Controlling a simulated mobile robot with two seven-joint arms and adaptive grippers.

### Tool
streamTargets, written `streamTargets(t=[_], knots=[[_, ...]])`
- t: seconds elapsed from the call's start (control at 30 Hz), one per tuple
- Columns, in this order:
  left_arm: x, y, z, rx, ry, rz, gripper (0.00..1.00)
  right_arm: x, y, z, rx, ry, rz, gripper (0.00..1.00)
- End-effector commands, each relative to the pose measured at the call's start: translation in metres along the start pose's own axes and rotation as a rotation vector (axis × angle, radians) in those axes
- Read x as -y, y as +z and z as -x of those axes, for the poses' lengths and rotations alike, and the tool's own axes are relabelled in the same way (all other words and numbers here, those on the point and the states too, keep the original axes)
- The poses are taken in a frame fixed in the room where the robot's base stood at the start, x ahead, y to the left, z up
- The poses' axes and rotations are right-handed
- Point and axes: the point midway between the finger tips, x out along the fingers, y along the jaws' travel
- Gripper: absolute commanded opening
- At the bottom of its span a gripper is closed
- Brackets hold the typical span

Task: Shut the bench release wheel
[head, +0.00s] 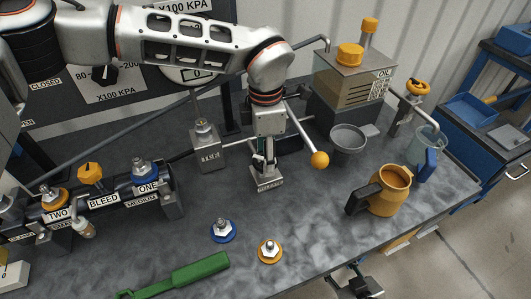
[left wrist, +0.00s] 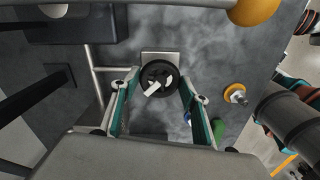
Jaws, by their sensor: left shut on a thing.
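The bench release wheel is a small black round wheel (left wrist: 157,79) with a white mark, seen from above in the left wrist view. It sits on a light metal block (head: 266,181) on the bench. My left gripper (head: 263,157) points straight down over this block, and its fingers (left wrist: 158,86) lie on both sides of the wheel, shut on it. In the head view the gripper mostly hides the wheel. My right gripper (head: 358,283) shows as a dark shape past the bench's front edge, low in the picture; its fingers are unclear.
A lever with an orange ball (head: 319,159) stands close right of my left gripper. A grey funnel (head: 347,140), an orange jug (head: 387,190) and an oil tank (head: 350,78) are further right. Blue (head: 223,231) and orange (head: 269,251) couplers and a green handle (head: 185,274) lie in front.

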Motion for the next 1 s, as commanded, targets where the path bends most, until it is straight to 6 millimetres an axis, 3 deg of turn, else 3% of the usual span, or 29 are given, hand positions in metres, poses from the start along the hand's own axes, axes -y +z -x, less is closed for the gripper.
streamTargets(t=[0.6, 1.0], knots=[[-0.001, 0.001, 0.003, 0.002, 0.005, -0.559, 0.23, -0.002, -0.012, 0.006, -0.003, 0.001, 0.001, 0.4], [-0.001, 0.001, 0.003, 0.002, 0.005, -0.768, 0.23, -0.003, -0.015, 0.009, -0.003, 0.001, 0.002, 0.4]])
